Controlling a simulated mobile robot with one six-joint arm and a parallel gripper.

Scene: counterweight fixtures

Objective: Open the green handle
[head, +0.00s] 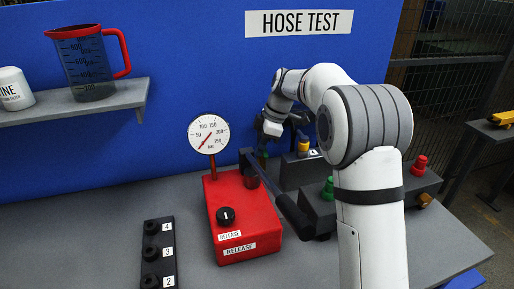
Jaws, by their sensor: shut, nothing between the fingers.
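A green knob-like handle (328,188) stands on a dark block at the front right, partly beside my arm. A second small green part (263,155) shows further back, behind the red pump box. My gripper (262,146) points down there, right above or against this green part; I cannot tell whether they touch. The fingers are shut, small and dark, and hold nothing that I can see. My arm hides part of the dark block and what lies behind it.
The red box (242,215) carries a gauge (208,134) and a black knob. A long black lever (275,194) slants beside it. A yellow handle (303,146) and a red handle (419,165) stand right of my gripper. A black numbered rack (159,250) stands front left.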

